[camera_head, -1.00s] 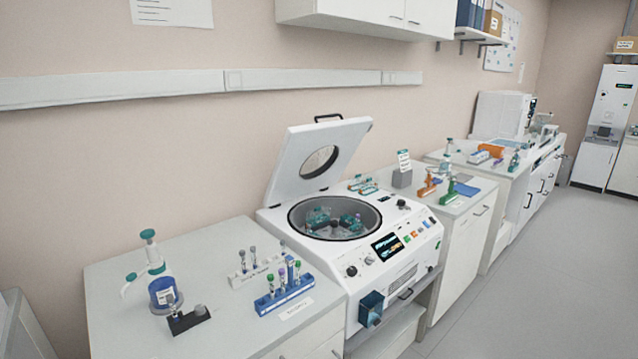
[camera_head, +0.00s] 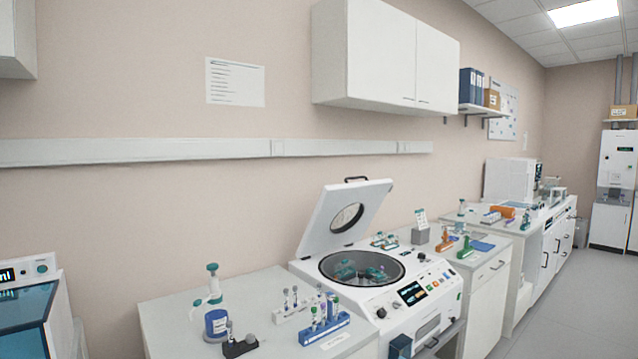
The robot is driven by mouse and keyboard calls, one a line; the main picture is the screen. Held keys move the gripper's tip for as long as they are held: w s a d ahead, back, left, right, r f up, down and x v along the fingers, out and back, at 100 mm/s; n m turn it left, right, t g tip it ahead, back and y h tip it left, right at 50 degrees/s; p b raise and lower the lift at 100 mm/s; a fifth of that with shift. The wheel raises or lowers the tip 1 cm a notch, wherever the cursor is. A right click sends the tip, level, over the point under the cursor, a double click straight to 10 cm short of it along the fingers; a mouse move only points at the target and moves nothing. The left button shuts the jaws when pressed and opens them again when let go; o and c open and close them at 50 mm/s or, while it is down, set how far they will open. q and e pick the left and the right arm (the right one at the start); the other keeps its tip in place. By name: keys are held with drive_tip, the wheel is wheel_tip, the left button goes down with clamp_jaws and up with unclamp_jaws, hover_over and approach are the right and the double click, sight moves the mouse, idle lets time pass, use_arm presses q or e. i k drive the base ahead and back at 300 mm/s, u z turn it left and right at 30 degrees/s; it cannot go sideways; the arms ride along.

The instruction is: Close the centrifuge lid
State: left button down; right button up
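The white centrifuge (camera_head: 385,298) stands between two counters in the lower middle of the head view. Its lid (camera_head: 343,219) is raised, tilted back toward the wall on the far left side of the bowl, with a round window and a dark handle (camera_head: 356,179) at its top edge. The round bowl (camera_head: 362,268) is uncovered, and teal tube holders show inside it. A control panel with a small screen (camera_head: 411,292) is on the front. Neither of my grippers is in the head view.
The near counter holds a blue bottle dispenser (camera_head: 215,312), a white tube rack (camera_head: 291,306) and a blue tube rack (camera_head: 325,328). Pipettes (camera_head: 455,243) lie on the right counter. A wall cabinet (camera_head: 385,50) hangs above the centrifuge. Floor at the right is clear.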

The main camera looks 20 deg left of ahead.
sight(318, 237)
drive_tip(key=k, duration=0.45)
drive_tip(key=z, duration=0.8)
drive_tip(key=i, duration=1.65)
drive_tip(key=u, duration=0.65)
drive_tip(key=i, duration=0.55)
drive_tip(key=u, duration=0.5)
